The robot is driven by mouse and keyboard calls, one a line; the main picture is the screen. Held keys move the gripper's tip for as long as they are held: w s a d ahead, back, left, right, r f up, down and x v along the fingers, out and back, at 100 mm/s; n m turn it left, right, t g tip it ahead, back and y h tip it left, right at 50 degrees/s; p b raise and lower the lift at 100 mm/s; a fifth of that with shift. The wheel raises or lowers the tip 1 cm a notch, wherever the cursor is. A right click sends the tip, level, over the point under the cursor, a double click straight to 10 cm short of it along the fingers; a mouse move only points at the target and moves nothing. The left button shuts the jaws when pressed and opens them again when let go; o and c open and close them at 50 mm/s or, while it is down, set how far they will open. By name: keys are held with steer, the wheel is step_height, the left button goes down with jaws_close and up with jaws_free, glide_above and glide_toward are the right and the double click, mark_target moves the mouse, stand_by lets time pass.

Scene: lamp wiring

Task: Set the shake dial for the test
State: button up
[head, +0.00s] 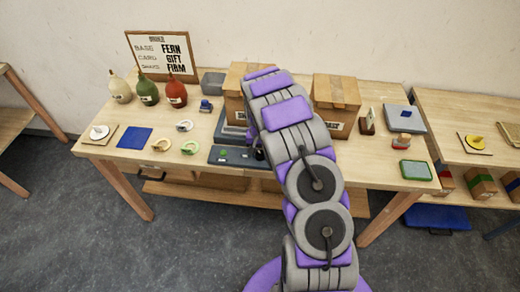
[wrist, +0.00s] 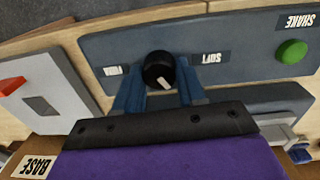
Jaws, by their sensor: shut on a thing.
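The black shake dial (wrist: 158,70) sits on a dark grey panel (wrist: 225,45) and carries a white pointer mark that faces the lower edge of the wrist view. My gripper (wrist: 160,85) has its two blue fingers on either side of the dial, shut on it. An upside-down SHAKE label (wrist: 297,20) and a green button (wrist: 291,51) are to the right. In the head view the panel (head: 230,155) lies at the table's front edge, and my arm hides the gripper.
A framed sign (head: 162,55) at the back reads BASE FERN, CARD GIFT and, less clearly, a last line FIRM. Cardboard boxes (head: 336,92) flank my arm. Three bottles (head: 148,90) and several rings stand left. A green-rimmed pad (head: 415,170) lies right.

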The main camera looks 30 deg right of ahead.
mark_target(259, 153)
steer(key=n+p, duration=0.2)
steer(key=n, duration=0.4)
steer(key=shift+w, duration=0.1)
stand_by(0.5)
steer(key=o, duration=1.1)
steer(key=shift+c, duration=0.2)
step_height(259, 153, up, 17)
steer(key=p, duration=0.1)
steer(key=shift+a, duration=0.2)
steer(key=shift+r, duration=0.15)
